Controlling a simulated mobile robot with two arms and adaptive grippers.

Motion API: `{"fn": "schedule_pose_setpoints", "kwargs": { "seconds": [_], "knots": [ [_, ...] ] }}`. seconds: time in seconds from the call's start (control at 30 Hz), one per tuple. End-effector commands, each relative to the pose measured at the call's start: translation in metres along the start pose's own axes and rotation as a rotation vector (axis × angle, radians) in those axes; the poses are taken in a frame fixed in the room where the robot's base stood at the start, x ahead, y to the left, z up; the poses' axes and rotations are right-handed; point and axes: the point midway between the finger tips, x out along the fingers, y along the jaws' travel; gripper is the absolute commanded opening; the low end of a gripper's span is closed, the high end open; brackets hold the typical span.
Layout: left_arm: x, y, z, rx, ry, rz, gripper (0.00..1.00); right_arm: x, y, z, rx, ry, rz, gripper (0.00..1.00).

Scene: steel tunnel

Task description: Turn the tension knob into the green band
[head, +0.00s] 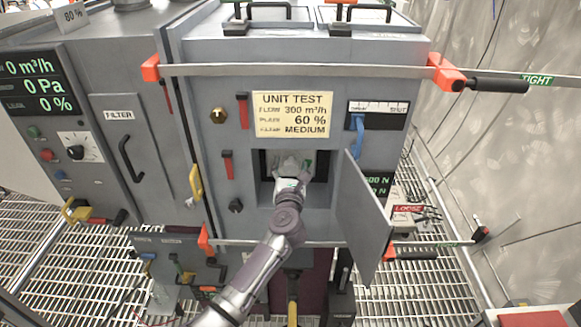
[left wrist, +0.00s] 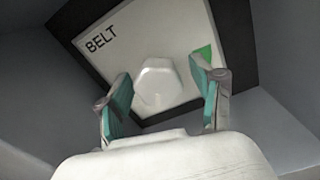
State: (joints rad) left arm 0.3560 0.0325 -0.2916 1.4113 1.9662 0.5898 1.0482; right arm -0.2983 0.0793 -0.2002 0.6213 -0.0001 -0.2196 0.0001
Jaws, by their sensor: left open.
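The tension knob (left wrist: 158,84) is a pale, many-sided knob on a white plate (left wrist: 112,30) marked BELT, seen in the left wrist view. Part of a green band (left wrist: 206,52) shows at the plate's right, partly covered by a finger. My left gripper (left wrist: 165,92) is open, with one teal-padded finger to each side of the knob; contact cannot be told. In the head view my left gripper (head: 292,164) reaches into a dark recess in the cabinet and mostly hides the knob. My right gripper is not in view.
An open grey door (head: 366,218) stands right of the recess, close to my left forearm. Recess walls (left wrist: 275,125) surround the gripper. Clamp bars with orange ends (head: 300,70) cross the cabinet above and below. A UNIT TEST card (head: 292,114) hangs above the recess.

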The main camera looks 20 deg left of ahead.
Motion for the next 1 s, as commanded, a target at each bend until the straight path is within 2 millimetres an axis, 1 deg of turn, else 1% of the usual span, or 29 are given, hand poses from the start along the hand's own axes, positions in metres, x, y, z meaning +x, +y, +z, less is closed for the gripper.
{"fn": "schedule_pose_setpoints", "kwargs": {
  "seconds": [0.23,0.27,0.6,0.63,0.87,1.0],
  "knots": [
    [0.001,0.0,0.0,0.001,0.0,0.0,0.67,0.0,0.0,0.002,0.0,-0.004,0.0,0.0],
    [0.001,0.0,0.0,0.001,0.0,0.0,0.65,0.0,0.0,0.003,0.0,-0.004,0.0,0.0],
    [0.001,0.0,0.0,0.001,0.0,0.0,0.08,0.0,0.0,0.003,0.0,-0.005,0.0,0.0],
    [0.001,0.0,0.0,0.001,0.0,0.0,0.06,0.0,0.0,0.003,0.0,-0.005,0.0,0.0],
    [0.001,0.0,0.001,0.023,0.001,0.0,0.06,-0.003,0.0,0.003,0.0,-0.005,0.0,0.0],
    [0.0,0.0,0.001,0.074,0.003,0.0,0.06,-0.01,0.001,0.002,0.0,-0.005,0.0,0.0]
  ]
}}
